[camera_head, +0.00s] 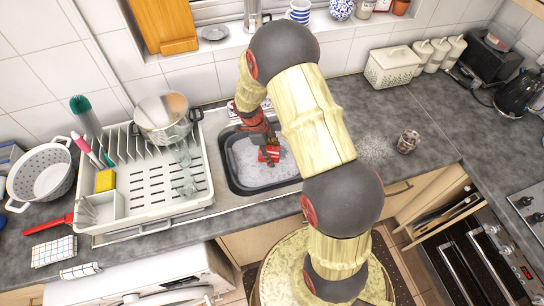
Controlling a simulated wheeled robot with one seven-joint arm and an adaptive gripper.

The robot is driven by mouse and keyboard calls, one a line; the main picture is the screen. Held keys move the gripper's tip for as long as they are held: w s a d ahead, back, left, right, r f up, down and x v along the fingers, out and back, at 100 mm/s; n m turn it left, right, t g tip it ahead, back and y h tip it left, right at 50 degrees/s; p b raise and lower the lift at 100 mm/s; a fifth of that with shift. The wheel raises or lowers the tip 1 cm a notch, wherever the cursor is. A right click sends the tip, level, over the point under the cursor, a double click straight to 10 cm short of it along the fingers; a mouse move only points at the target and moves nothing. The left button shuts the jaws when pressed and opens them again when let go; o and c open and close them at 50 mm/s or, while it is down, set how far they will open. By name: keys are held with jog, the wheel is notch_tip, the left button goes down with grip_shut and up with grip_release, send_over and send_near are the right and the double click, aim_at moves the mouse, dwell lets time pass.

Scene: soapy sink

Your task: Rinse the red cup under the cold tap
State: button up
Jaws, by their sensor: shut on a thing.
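The red cup (268,154) is in the sink, in the gripper, low over the soapy water; only part of it shows. My gripper (265,143) reaches down into the sink and is shut on the cup. The black-rimmed sink basin (236,180) holds foamy water. I cannot tell whether the cup touches the water. The tap is not clearly visible; my arm covers much of the area behind the sink.
A white dish rack (150,205) with a pot (166,122) and glasses stands left of the sink. A glass (408,141) stands on the right counter. My arm crosses above the sink.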

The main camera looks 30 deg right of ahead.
jog(key=g+h+b, duration=0.2)
jog(key=b, duration=0.1)
jog(key=shift+w+a+f, duration=0.1)
jog(key=shift+w+f, duration=0.05)
jog(key=shift+r+g+h+b, duration=0.35)
jog(key=shift+g+h+b, duration=0.35)
jog(key=shift+h+b, duration=0.15)
dwell(0.4)
dwell(1.0)
